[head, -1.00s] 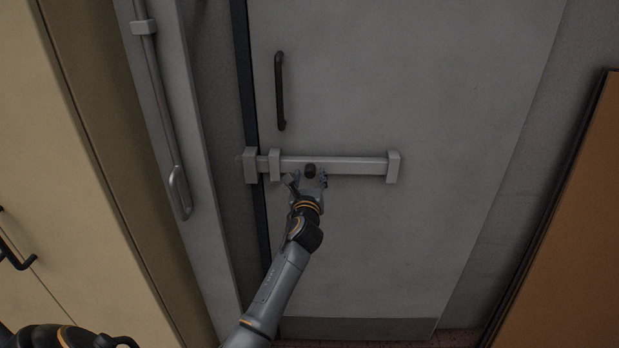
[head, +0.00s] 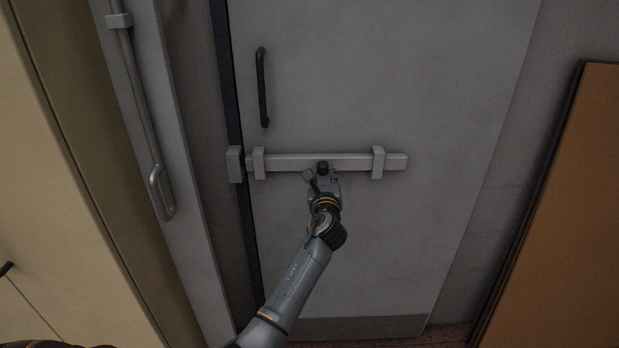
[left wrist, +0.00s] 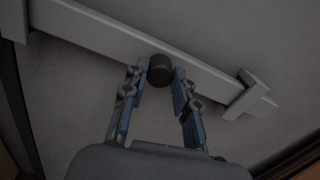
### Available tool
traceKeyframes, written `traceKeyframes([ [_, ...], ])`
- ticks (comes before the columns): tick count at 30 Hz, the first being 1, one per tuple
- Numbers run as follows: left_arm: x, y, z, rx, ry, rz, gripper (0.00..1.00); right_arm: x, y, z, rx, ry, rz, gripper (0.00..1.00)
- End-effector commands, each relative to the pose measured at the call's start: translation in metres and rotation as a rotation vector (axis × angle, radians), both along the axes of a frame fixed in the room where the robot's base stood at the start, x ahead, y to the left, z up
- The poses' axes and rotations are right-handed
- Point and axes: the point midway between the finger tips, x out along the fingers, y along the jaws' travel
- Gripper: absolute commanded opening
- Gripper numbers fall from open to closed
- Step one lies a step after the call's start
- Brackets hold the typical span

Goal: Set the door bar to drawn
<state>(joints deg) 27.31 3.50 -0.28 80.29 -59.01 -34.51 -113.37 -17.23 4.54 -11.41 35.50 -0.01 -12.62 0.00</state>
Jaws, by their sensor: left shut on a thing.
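The door bar (head: 345,163) is a grey flat bar lying level across the grey door (head: 430,90). It runs through a left bracket (head: 259,163) and a right bracket (head: 378,162), and its right end sticks out past the right one. A keeper block (head: 235,164) stands on the frame side. I cannot tell whether the bar's left end is clear of it. My left gripper (head: 323,173) is shut on the bar's black round knob (left wrist: 160,68), with a finger on each side in the left wrist view. My right gripper is not in view.
A dark door handle (head: 262,88) sits above the bar. A grey post with a rod and a grip (head: 161,193) stands left of the door, beside a beige cabinet (head: 60,180). A brown panel (head: 560,200) leans at the right. The door face right of the bar is clear.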

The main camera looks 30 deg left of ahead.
Motion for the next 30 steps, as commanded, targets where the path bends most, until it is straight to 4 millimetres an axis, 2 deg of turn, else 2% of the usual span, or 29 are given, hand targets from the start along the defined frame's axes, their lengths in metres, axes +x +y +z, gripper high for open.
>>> traceKeyframes([
  [1, 0.002, -0.005, 0.0, 0.0, -0.002, -0.009, 0.0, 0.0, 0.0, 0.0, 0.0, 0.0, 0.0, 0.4],
  [7, 0.002, -0.005, 0.001, -0.001, -0.002, -0.011, 0.0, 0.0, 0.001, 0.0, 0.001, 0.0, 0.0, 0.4],
  [8, 0.001, -0.005, 0.001, -0.002, -0.002, -0.011, 0.33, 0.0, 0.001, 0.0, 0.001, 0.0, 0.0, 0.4],
  [11, 0.001, -0.005, 0.001, -0.002, -0.002, -0.011, 0.52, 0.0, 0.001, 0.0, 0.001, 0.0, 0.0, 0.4],
  [23, -0.005, -0.007, 0.0, 0.0, 0.0, -0.008, 0.52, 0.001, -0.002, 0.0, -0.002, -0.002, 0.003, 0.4],
  [26, -0.016, -0.014, -0.001, -0.001, -0.001, -0.009, 0.52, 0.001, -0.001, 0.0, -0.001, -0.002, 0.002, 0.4],
  [30, -0.041, -0.029, -0.001, 0.0, -0.001, -0.011, 0.52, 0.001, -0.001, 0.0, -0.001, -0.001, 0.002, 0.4],
])
